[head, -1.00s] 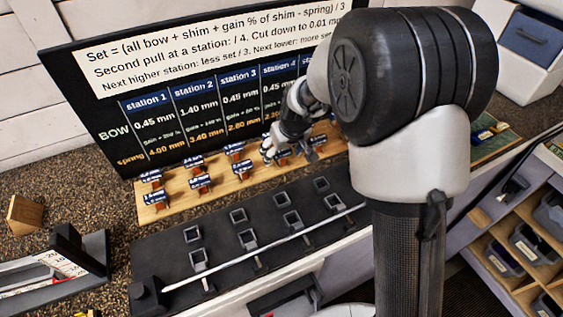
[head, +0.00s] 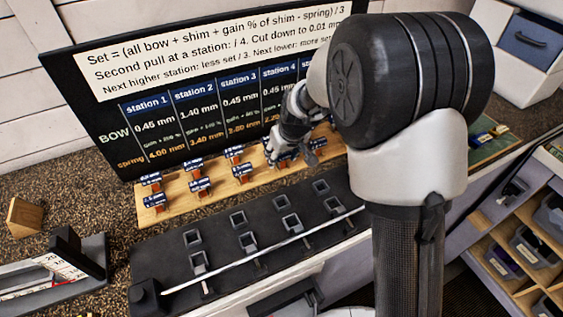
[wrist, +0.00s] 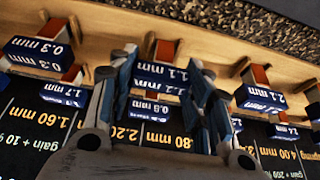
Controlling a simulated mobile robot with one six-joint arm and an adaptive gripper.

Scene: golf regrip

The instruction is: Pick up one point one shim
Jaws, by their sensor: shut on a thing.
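The 1.1 mm shim, a red-brown piece with a blue 1.1 mm label (wrist: 165,73), shows in the middle of the wrist view. My gripper (wrist: 164,84) has one finger on each side of it and is shut on it. In the head view my gripper (head: 291,150) is over the right part of the wooden shim rack (head: 219,180), and its fingers hide the shim there. I cannot tell whether the shim is clear of its slot.
Labelled shims stand close on both sides: 0.3 mm (wrist: 38,53) at left and 2.1 mm (wrist: 260,97) at right. A 0.8 mm label (wrist: 150,108) is just below. The sign board (head: 100,130) stands behind the rack; a black fixture (head: 215,240) with a pale rod lies in front.

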